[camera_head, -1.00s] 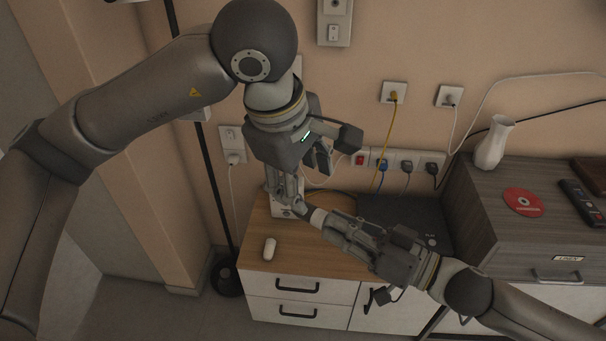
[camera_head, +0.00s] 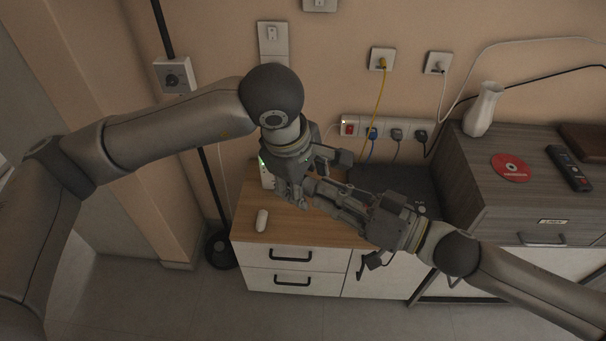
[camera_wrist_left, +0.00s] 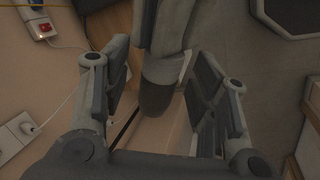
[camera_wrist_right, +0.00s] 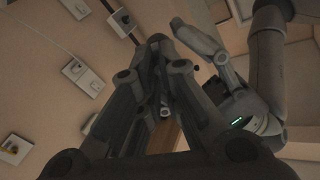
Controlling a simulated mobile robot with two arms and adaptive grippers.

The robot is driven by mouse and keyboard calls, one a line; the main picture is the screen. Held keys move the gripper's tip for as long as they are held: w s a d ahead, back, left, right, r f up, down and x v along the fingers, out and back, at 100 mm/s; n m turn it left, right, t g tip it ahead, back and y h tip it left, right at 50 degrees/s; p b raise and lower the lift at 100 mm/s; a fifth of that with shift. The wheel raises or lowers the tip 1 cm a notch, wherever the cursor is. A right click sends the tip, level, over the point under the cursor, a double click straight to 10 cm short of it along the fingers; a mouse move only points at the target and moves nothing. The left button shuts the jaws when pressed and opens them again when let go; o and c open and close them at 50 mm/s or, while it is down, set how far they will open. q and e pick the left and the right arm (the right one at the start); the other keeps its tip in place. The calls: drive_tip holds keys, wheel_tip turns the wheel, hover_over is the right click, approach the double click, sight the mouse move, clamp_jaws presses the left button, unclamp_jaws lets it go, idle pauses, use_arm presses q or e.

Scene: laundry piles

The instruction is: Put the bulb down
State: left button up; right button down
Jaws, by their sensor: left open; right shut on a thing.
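My right gripper (camera_head: 318,190) reaches in from the right over the wooden-topped cabinet. It is shut on the bulb, a small pale piece between the fingertips in the right wrist view (camera_wrist_right: 165,111), mostly hidden by the fingers. My left gripper (camera_head: 297,197) is open and points down right beside the right gripper's tips. In the left wrist view its two fingers stand apart, with a grey, dark-ended part between them; I cannot tell whether they touch it.
The wooden cabinet top (camera_head: 290,229) carries a white oblong object (camera_head: 262,220) at the front left and a dark flat device (camera_head: 400,185) at the right. A power strip (camera_head: 385,131) with plugs hangs behind. A vase (camera_head: 483,108) stands on the darker cabinet. The top's front middle is clear.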

use_arm(q)
drive_tip(key=c, duration=1.1)
drive_tip(key=shift+c, duration=0.4)
use_arm(e)
drive_tip(key=c, duration=1.5)
unclamp_jaws()
drive_tip(key=shift+c, duration=0.2)
drive_tip(key=shift+d, duration=0.1)
